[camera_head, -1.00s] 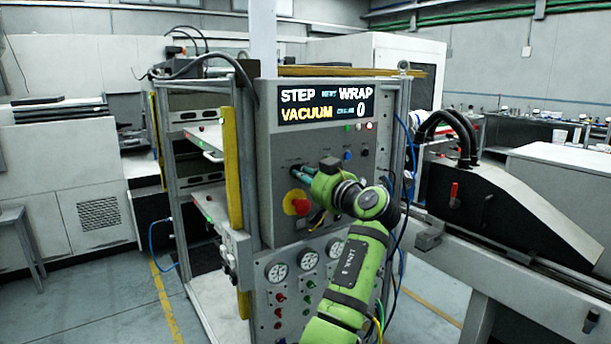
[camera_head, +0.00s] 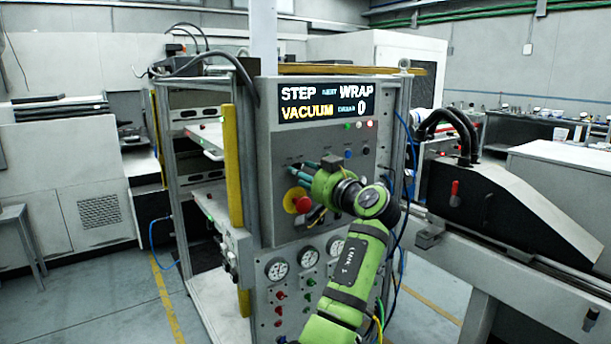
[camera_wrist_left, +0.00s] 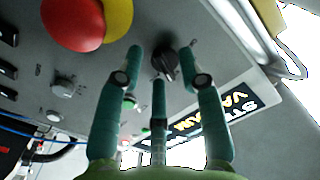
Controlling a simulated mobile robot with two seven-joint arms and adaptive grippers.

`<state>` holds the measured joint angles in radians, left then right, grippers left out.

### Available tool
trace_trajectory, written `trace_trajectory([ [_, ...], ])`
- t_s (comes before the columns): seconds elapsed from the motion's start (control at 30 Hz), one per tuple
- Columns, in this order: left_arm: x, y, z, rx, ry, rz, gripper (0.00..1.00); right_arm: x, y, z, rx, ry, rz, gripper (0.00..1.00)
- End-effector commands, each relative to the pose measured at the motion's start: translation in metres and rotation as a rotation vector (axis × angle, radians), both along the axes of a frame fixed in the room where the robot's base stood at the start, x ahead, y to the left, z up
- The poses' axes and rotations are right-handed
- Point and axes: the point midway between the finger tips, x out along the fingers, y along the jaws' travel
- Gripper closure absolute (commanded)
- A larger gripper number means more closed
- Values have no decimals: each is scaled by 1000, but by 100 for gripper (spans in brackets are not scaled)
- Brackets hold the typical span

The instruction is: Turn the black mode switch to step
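The black mode switch (camera_wrist_left: 165,63) is a small dark knob on the grey panel (camera_head: 268,210). In the head view it is hidden behind my gripper. My left gripper (camera_head: 297,169) has green-blue fingers reaching to the panel, just above the red emergency button (camera_head: 297,201) with its yellow surround. In the left wrist view, the fingertips of my left gripper (camera_wrist_left: 163,51) stand apart on both sides of the knob, with a gap visible at least on the left. A third finger lies below it. The display (camera_head: 326,102) reads STEP, WRAP, VACUUM and 0. My right gripper is not in view.
The red button with yellow surround also shows close by in the left wrist view (camera_wrist_left: 80,22). Small buttons (camera_head: 348,154) sit right of the gripper. Round gauges (camera_head: 278,270) are below. A yellow post (camera_head: 232,165) stands left of the panel.

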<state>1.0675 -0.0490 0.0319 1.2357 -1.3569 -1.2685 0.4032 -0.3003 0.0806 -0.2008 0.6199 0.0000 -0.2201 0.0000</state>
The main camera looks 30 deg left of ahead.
Motion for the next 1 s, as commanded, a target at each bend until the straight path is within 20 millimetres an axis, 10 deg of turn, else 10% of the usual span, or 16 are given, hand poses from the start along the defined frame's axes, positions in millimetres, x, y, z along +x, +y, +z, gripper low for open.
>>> trace_trajectory([
  [1.0,-46,-111,0,0,0,1,61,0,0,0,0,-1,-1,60],
])
